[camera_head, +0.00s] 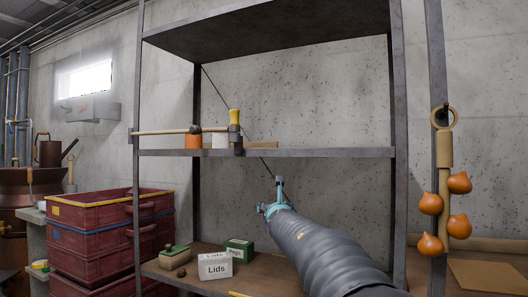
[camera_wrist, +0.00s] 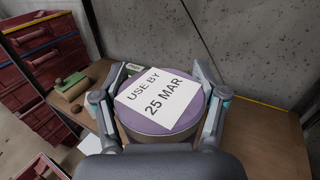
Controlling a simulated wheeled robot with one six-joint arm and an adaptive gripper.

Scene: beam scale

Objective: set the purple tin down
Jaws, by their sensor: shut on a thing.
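The purple tin (camera_wrist: 140,112) shows in the wrist view as a round tin with a purple lid. A white label on the lid reads "USE BY 25 MAR". My gripper (camera_wrist: 158,78) has a finger on each side of the tin and is shut on it. The tin is over the brown wooden shelf board (camera_wrist: 262,128); I cannot tell whether its base touches the board. In the head view my gripper (camera_head: 277,195) is in front of the wall, below the middle shelf, and my arm hides the tin.
Red crates (camera_head: 105,240) stand left. The board's right part looks clear.

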